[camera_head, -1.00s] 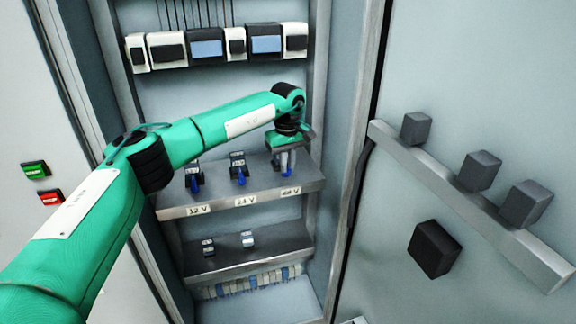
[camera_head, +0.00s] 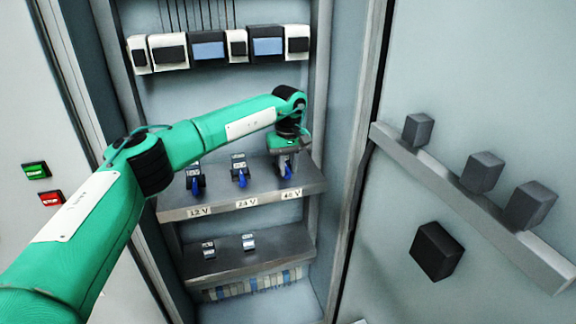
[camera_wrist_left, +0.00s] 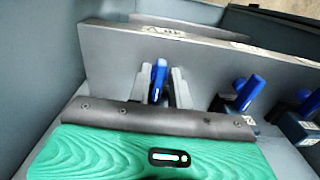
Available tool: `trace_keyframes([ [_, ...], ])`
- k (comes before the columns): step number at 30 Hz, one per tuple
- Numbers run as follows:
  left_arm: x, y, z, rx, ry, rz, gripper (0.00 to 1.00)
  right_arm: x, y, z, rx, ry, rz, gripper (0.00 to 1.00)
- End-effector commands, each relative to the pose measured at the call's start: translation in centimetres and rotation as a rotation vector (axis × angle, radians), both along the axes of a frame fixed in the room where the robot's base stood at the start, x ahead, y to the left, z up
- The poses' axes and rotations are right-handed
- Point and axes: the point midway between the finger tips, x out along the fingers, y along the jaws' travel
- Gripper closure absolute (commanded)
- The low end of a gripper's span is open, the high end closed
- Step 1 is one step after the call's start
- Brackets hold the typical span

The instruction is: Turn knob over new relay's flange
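My left gripper (camera_head: 287,168) points down over the rightmost place on the upper shelf (camera_head: 228,203), above the label at its right end. A blue knob (camera_head: 287,172) shows between its fingers. In the left wrist view the two grey fingers (camera_wrist_left: 160,88) stand on either side of the blue knob (camera_wrist_left: 158,76), with narrow gaps visible, so the gripper looks open around it. The relay body and flange under the knob are hidden by the gripper. Two more relays with blue knobs, one in the middle (camera_head: 240,172) and one at left (camera_head: 195,180), stand on the same shelf. My right gripper is not in view.
A lower shelf (camera_head: 250,262) carries two small relays (camera_head: 208,249). A row of modules (camera_head: 208,48) hangs above. The cabinet's right side wall (camera_head: 343,110) is close to my gripper. The open door (camera_head: 480,90) with grey blocks on a rail is at right.

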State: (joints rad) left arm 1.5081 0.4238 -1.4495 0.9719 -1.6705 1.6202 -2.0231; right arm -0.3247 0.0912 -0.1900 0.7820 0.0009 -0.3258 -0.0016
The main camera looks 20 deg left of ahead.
Motion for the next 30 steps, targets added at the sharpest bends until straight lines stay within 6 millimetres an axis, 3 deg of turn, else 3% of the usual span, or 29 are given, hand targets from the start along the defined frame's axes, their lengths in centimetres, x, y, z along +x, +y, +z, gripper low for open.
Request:
trace_keyframes([
  [11, 0.1, 0.0, 0.9, -0.001, -0.006, 0.002, 0.80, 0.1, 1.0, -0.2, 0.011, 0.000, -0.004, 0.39],
  [14, 0.1, 0.0, 2.3, 0.000, -0.006, 0.002, 0.80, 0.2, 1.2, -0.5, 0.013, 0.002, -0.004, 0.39],
  [22, 0.1, 0.0, 8.5, 0.000, -0.005, 0.002, 0.80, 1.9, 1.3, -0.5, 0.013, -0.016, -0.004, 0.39],
  [30, 0.1, 0.0, 12.9, -0.001, -0.003, 0.002, 0.80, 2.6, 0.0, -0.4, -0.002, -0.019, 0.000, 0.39],
])
